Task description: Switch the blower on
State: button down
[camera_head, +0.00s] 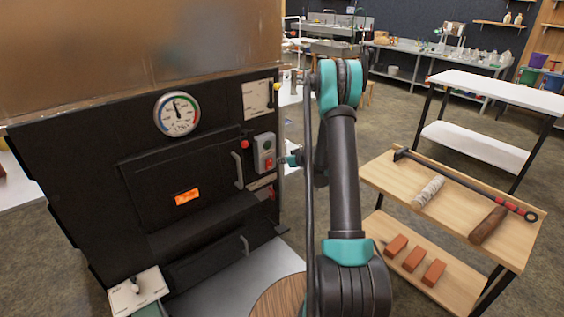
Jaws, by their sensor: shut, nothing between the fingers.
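The black front of the evaporator (80,180) fills the left of the view. A small grey switch box (260,143) is mounted upright near its right edge, with a red button (268,163) low on its face. I cannot tell from here whether the switch is on or off. My gripper (284,160) is just to the right of the box, close to the red button. It is shut and empty. It is small in view and partly hidden by my arm, and I cannot tell whether it touches the box.
A round gauge (177,113) sits above the firebox door (180,180), which has a glowing window (187,197). A pale plate (257,97) is above the switch box. A wooden shelf cart (460,205) with a poker, logs and bricks stands at right. Floor between is partly clear.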

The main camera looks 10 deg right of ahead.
aim_at(270, 161)
jog(key=shift+x, duration=4.45)
jog(key=s+d, duration=0.3)
jog(key=s, duration=0.3)
jog(key=shift+d, duration=0.2)
jog(key=shift+s, duration=0.1)
jog(key=s+a+r+m+g+h, duration=0.1)
jog(key=s+a+r+g, duration=0.1)
jog(key=s+r, duration=0.7)
jog(key=s+a+r+m+g+h, duration=0.15)
jog(key=s+r, duration=0.35)
jog(key=s, duration=0.8)
jog(key=s+d+m+g+h, duration=0.1)
jog(key=s, duration=1.2)
jog(key=s+d+f+m+g+h, duration=0.1)
jog(key=s+d+m+g+h, duration=0.1)
jog(key=s, duration=1.1)
jog(key=shift+s+f, duration=0.2)
jog(key=shift+f, duration=0.05)
